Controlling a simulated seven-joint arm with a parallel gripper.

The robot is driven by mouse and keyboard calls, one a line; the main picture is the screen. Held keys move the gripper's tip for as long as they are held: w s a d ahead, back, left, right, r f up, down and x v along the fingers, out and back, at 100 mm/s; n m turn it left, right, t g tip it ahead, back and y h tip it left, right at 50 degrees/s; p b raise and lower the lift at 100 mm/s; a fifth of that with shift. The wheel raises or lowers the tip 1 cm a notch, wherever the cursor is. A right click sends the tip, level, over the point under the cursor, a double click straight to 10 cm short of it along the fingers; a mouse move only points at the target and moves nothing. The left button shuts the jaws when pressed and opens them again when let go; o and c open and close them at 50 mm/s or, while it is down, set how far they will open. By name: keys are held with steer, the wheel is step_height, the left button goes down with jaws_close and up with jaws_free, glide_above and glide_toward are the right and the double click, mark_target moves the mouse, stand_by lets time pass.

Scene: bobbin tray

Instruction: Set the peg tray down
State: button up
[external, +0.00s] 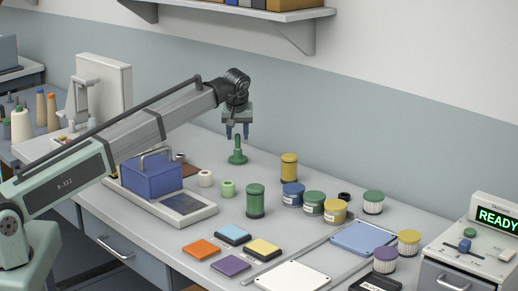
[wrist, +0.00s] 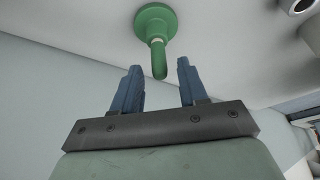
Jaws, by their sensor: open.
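My gripper (external: 237,130) is open and empty, pointing down above a green peg with a round base (external: 237,156). In the wrist view the peg (wrist: 157,28) stands just beyond the blue fingers (wrist: 156,72), with its tip near the gap between them. No peg tray can be told for certain. A flat white plate (external: 293,277) and a flat blue plate (external: 363,238) lie on the table at the front right, away from my gripper. I cannot tell whether either is the peg tray.
Several spools and jars, such as a green one (external: 256,201) and a yellow one (external: 289,167), stand right of my gripper. A blue box with a handle (external: 150,175) is at the left. Coloured pads (external: 231,265) lie in front. A READY console (external: 480,250) stands far right.

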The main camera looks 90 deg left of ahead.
steer(key=v, duration=1)
steer(key=shift+w+d+f, duration=0.1)
steer(key=shift+d+f, duration=0.05)
